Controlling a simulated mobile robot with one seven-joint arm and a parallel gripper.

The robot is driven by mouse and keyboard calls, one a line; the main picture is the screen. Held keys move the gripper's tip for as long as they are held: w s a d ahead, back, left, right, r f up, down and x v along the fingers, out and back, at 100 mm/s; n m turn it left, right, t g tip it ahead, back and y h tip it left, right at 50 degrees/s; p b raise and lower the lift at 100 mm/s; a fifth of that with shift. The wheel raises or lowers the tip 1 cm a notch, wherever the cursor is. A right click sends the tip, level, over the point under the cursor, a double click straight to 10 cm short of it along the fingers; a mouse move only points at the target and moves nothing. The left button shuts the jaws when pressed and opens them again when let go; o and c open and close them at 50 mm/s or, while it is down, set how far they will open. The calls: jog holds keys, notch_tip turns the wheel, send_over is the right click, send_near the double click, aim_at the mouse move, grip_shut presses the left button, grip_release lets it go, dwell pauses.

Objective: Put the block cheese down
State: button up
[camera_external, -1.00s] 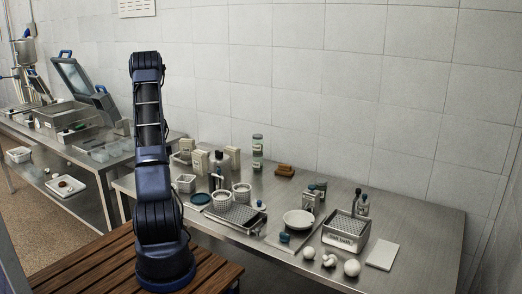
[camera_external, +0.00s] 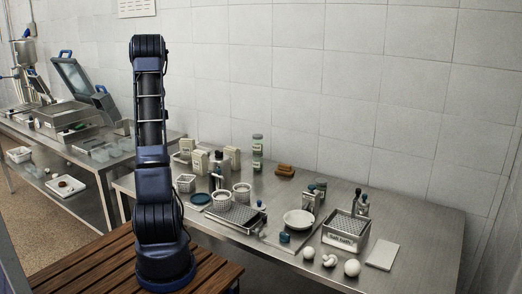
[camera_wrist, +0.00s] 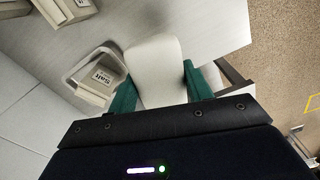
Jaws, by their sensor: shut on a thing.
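The block cheese (camera_wrist: 157,52) is a pale, off-white slab with rounded corners in the wrist view. My gripper (camera_wrist: 157,76) has its two green fingers closed on opposite sides of it. Its far end extends past the fingers, over the grey steel tabletop (camera_wrist: 205,25). I cannot tell how high it is above the table. In the external view my arm stands upright, and the gripper and held cheese are hidden behind it.
A pale basket (camera_wrist: 73,74) holding a packet labelled Salt (camera_wrist: 98,80) is left of the cheese. Another box (camera_wrist: 66,8) is at upper left. In the external view, perforated baskets (camera_external: 222,200) and cartons (camera_external: 200,161) crowd the table's left; white balls (camera_external: 352,268) lie at front right.

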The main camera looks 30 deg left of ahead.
notch_tip(320, 180, up, 5)
jog(key=shift+r, duration=0.15)
jog(key=shift+w+d+r, duration=0.15)
jog(key=shift+w+d, duration=0.15)
jog(key=shift+w, duration=0.2)
jog(key=w+d+m, duration=0.4)
jog(key=w+d, duration=0.8)
jog(key=w, duration=0.3)
jog(key=m, duration=1.1)
send_over(310, 180)
notch_tip(310, 180, down, 5)
notch_tip(310, 180, down, 20)
jog(key=shift+f, duration=0.1)
